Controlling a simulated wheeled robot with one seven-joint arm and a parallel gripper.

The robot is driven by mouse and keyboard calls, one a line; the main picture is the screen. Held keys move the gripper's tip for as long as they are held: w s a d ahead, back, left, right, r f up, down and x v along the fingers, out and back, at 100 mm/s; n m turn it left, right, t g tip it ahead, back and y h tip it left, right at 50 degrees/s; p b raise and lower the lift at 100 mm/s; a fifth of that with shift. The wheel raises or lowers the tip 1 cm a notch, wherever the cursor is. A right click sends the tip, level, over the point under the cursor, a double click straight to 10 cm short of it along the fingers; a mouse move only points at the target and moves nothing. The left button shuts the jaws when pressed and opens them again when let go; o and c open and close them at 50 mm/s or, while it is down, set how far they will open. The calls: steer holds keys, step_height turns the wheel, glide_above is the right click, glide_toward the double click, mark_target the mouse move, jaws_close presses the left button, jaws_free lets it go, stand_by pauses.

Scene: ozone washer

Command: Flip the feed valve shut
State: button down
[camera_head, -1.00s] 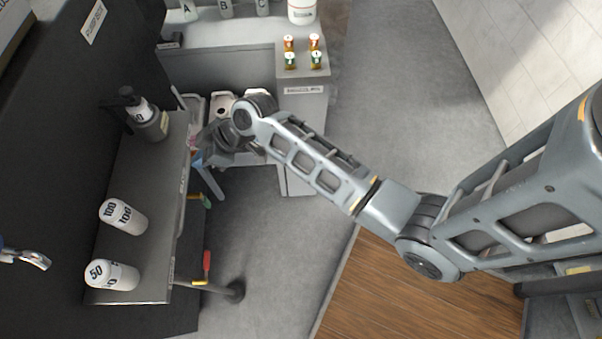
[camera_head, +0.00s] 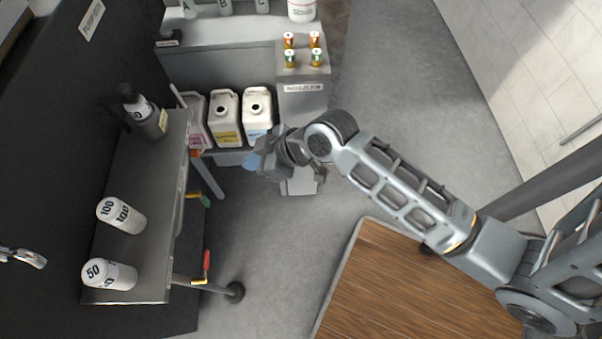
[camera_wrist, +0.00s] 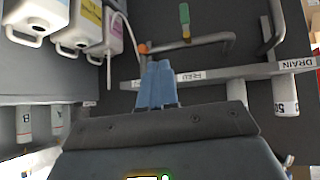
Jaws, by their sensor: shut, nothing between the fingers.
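A rail with a FEED label (camera_wrist: 190,76) crosses the wrist view, with a DRAIN label (camera_wrist: 288,65) to its right. A green handle (camera_wrist: 184,20) stands upright on the pipework near the FEED label, with an orange knob (camera_wrist: 144,47) to its left. In the head view the green handle (camera_head: 204,199) hangs at the shelf's side, and a red handle (camera_head: 207,262) is nearer. My gripper (camera_head: 251,162) is right of the shelf, apart from the handles. Its blue fingers (camera_wrist: 156,66) are together and empty, appearing just below the orange knob in the wrist view.
Jugs with coloured labels (camera_head: 225,122) stand behind my gripper. A grey cabinet (camera_head: 302,105) with small coloured caps is to their right. The shelf (camera_head: 150,190) carries white containers and a dark pump bottle. Grey floor (camera_head: 270,260) is clear between shelf and wooden floor.

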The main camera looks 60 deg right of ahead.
steer(key=s+r+m+t+h, duration=0.2)
steer(key=s, duration=0.9)
steer(key=shift+a+b, duration=0.4)
steer(key=shift+b, duration=0.05)
steer(key=shift+s, duration=0.1)
steer(key=s+a+r+m+t, duration=0.1)
steer(key=s+a+r+t, duration=0.1)
steer(key=s+r, duration=0.4)
steer(key=s+a+r+t, duration=0.1)
steer(key=s+r+t, duration=0.1)
steer(key=s+r, duration=0.4)
step_height(320, 180, up, 3)
steer(key=shift+s+a+r+m, duration=0.1)
steer(key=shift+s+a+m, duration=0.1)
steer(key=shift+a+m, duration=0.2)
